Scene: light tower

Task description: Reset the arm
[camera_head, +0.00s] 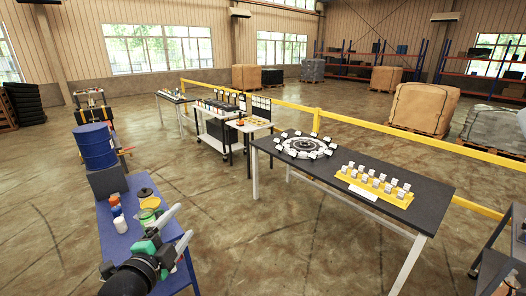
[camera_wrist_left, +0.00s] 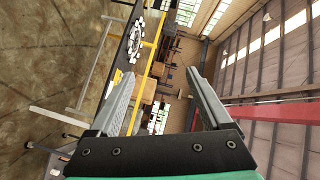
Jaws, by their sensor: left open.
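My left gripper (camera_head: 183,222) comes in from the lower left of the head view, beside and over the near end of the blue table (camera_head: 113,219). Its two grey fingers are spread apart with nothing between them. In the left wrist view my left gripper (camera_wrist_left: 160,78) also shows open and empty, with the hall sideways behind it. My right gripper is not in either view.
A black table (camera_head: 436,205) at right holds a round fixture (camera_head: 303,145) ringed by white pieces and a yellow tray (camera_head: 375,187) of white pieces. Bottles, jars and a blue barrel (camera_head: 96,146) stand at left. Floor between the tables is clear.

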